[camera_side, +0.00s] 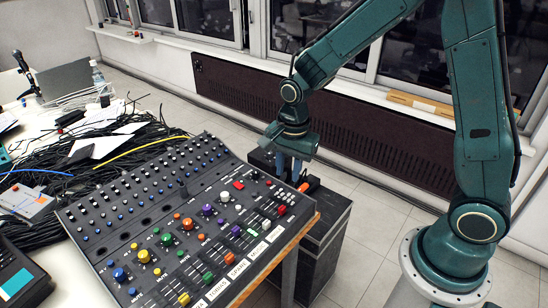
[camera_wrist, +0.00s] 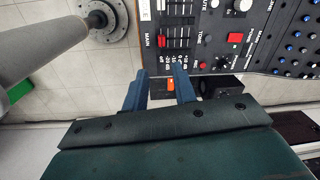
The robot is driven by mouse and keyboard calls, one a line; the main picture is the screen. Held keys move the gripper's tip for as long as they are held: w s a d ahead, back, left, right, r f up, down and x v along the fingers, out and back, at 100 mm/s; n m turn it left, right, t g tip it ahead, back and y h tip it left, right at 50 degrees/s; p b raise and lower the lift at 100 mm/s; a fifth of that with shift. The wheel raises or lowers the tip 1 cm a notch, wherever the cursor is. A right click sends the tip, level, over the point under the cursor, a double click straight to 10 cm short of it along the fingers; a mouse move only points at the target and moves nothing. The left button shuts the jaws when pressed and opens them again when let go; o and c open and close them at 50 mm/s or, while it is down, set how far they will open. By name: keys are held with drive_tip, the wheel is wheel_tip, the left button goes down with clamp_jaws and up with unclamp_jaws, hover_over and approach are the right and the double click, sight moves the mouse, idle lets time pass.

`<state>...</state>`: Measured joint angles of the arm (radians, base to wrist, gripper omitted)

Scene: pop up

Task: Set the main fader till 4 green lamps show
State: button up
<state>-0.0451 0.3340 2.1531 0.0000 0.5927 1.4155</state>
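The mixing console (camera_side: 150,215) is a dark sloped panel with coloured knobs and faders. In the wrist view, the main fader (camera_wrist: 162,41) has a red cap beside the white MAIN label (camera_wrist: 147,40). A red cap (camera_side: 281,210) also shows near the console's right end in the side view. No lit green lamp can be made out in either view. My gripper (camera_wrist: 160,73) has two blue fingers, apart and empty. In the side view, my gripper (camera_side: 288,174) points down just beyond the console's far right corner, away from the fader.
A black cabinet (camera_side: 325,225) stands right of the console. A small orange object (camera_side: 304,187) lies near its top, and orange (camera_wrist: 171,83) shows between my fingers in the wrist view. Tangled black cables (camera_side: 115,150) cover the table at left.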

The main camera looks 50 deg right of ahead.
drive_tip(key=m, duration=0.2)
hover_over(282, 207)
drive_tip(key=shift+g, duration=0.4)
wheel_tip(282, 207, down, 5)
drive_tip(key=shift+s+r, duration=0.1)
drive_tip(key=shift+f, duration=4.05)
drive_tip(key=shift+r, duration=0.1)
clamp_jaws()
